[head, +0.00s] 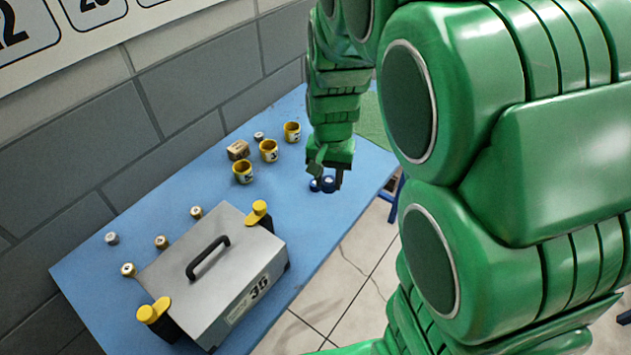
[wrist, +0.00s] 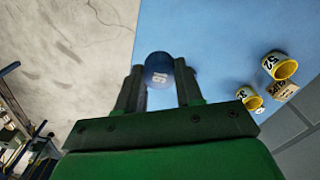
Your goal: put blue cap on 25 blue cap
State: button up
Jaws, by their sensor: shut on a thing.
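In the head view two small blue round shapes show at the fingertips, a left one (head: 314,185) and a right one (head: 328,182). I cannot tell which is held or whether one rests on the other. No 25 is readable on either.
Yellow numbered cups (head: 268,151) and a small brown box (head: 238,150) stand left of my gripper on the blue table (head: 180,190). A green mat (head: 369,118) lies behind my gripper.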

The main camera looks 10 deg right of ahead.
jog(key=w+f, duration=0.2)
jog(key=w, duration=0.2)
jog(key=w+f, duration=0.3)
jog(key=w, duration=0.1)
jog(key=w+a+f, duration=0.1)
jog(key=w+f, duration=0.2)
jog(key=w, duration=0.1)
jog(key=shift+f, duration=0.15)
jog(key=shift+w+f, duration=0.75)
jog(key=shift+f, duration=1.6)
jog(key=shift+f, duration=0.1)
jog(key=o, duration=1)
jog(key=shift+w, duration=0.1)
